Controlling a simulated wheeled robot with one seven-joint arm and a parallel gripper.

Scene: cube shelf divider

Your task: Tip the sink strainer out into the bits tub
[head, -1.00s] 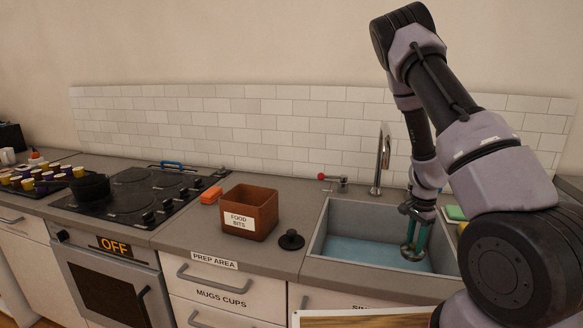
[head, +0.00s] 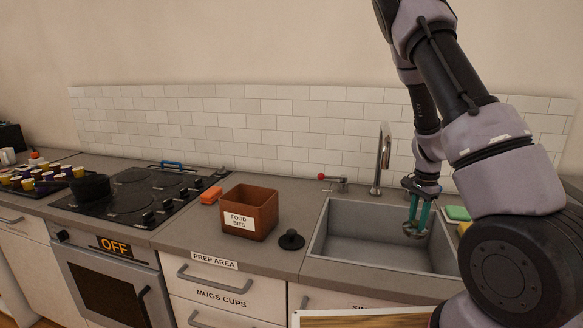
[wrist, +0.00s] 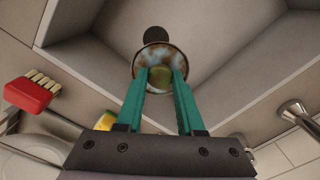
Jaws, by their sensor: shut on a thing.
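My gripper (head: 418,218) points down over the right part of the sink, its green fingers shut on the sink strainer (head: 414,233). In the wrist view the round metal strainer (wrist: 150,60) sits between the fingertips (wrist: 161,77), with brownish and greenish matter inside. A dark round drain hole (wrist: 154,35) shows just beyond it, and the strainer looks raised off the sink floor. The bits tub (head: 262,222), a brown open box labelled FOOD BITS, stands on the counter left of the sink. Its inside bottom is hidden.
The grey sink (head: 350,235) holds no visible water. A black round plug-like thing (head: 291,239) lies between tub and sink. A tap (head: 384,155) and red-knobbed lever (head: 333,181) stand behind. A red brush (wrist: 30,93) shows in the wrist view.

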